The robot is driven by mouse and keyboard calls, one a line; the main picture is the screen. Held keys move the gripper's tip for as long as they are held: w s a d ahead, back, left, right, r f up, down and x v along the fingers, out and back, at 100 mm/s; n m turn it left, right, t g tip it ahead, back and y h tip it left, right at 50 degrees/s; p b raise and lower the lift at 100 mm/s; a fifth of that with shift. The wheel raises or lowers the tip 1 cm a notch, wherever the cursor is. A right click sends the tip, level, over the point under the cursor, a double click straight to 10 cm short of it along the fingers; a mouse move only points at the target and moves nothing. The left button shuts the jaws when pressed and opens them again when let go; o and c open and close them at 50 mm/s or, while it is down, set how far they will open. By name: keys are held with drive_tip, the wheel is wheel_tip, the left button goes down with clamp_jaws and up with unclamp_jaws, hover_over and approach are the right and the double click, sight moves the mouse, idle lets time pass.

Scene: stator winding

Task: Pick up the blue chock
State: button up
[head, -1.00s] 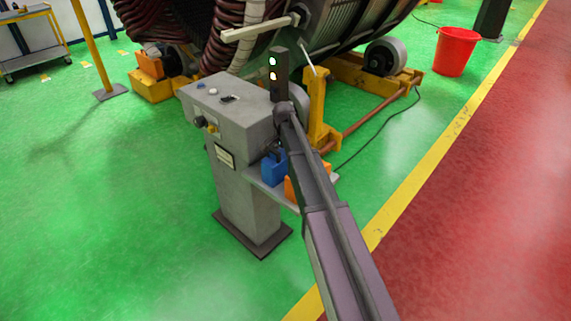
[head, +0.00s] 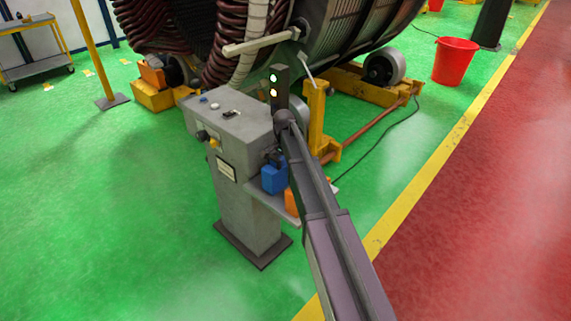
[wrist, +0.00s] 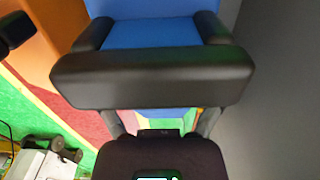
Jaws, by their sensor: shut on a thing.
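The blue chock (head: 272,179) is at the shelf on the right side of the grey control pedestal, partly behind my gripper. My gripper (head: 274,156) is a small dark shape at its top, partly hidden by my arm. In the wrist view the blue chock (wrist: 155,33) fills the top middle, with the black pads of my gripper (wrist: 152,78) closed against it. My gripper is shut on the chock. I cannot tell whether the chock touches the shelf or is slightly above it.
An orange chock (head: 291,202) sits beside the blue one; it also shows in the wrist view (wrist: 42,40). The grey pedestal (head: 240,185) stands close on the other side. The large stator (head: 340,25) on its yellow frame is behind. Green floor is open at the left.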

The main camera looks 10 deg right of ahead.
sight(284, 160)
drive_tip(key=shift+r+p, duration=2.9)
drive_tip(key=shift+r, duration=0.45)
drive_tip(key=shift+r, duration=0.1)
wheel_tip(284, 160, up, 10)
drive_tip(key=p, duration=1)
drive_tip(key=shift+s, duration=0.2)
